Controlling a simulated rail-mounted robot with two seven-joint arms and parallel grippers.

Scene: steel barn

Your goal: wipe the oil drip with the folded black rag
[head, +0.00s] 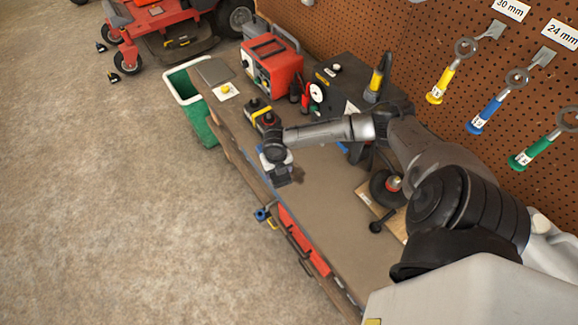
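The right arm reaches in from the right over the workbench. My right gripper (277,168) points down at the bench top near its front edge. A small dark grey piece shows at its tip; I cannot tell whether it is the folded black rag or the fingers, or whether the gripper is open or shut. A small dark spot that looks like the oil drip (299,176) lies on the bench just right of the tip. No other folded black rag is clearly visible. My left gripper is out of view.
The wooden workbench (335,228) is bare at its near middle. A red machine (272,65), a black case (340,85) and a black-and-yellow item (257,110) stand farther back. A green bin (192,112) stands past the far end. Wrenches hang on the pegboard (420,40).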

